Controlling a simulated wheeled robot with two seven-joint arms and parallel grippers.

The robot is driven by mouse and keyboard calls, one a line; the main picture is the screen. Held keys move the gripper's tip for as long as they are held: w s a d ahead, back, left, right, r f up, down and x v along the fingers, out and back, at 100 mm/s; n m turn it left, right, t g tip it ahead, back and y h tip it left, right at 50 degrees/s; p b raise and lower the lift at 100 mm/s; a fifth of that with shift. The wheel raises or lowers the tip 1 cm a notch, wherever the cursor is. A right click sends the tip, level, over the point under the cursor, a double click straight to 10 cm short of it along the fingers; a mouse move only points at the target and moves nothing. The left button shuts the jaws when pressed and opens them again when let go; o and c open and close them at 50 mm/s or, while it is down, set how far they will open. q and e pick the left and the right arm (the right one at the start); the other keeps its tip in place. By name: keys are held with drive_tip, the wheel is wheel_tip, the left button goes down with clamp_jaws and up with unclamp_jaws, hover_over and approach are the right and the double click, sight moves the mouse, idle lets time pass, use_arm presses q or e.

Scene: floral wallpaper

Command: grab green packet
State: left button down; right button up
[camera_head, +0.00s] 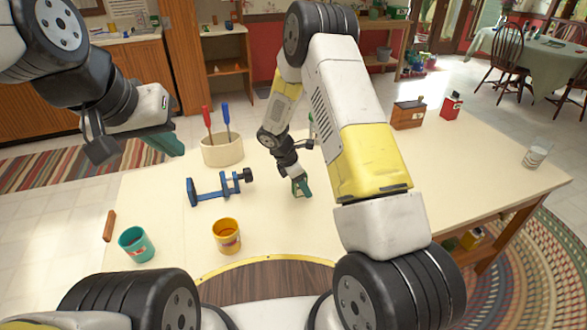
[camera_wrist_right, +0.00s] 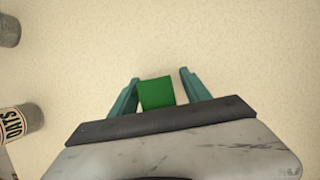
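The green packet (camera_wrist_right: 157,93) shows in the right wrist view, between the two teal fingers of my right gripper (camera_wrist_right: 158,92). The left finger is close beside it, and a narrow gap shows at the right finger. The gripper is open around it. In the head view my right gripper (camera_head: 301,187) points down low over the middle of the table; the packet cannot be told apart from the teal finger there. My left gripper (camera_head: 135,148) hangs at the upper left, beyond the table's left edge, open and empty.
The table (camera_head: 170,215) holds a blue clamp (camera_head: 218,188), a tool holder (camera_head: 222,150) with two screwdrivers, a teal cup (camera_head: 136,244), a yellow cup (camera_head: 227,236), a wooden box (camera_head: 408,114), a red container (camera_head: 451,106) and a glass jar (camera_head: 536,154). A labelled can (camera_wrist_right: 20,121) lies left in the wrist view.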

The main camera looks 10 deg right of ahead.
clamp_jaws()
drive_tip(key=shift+r, duration=0.1)
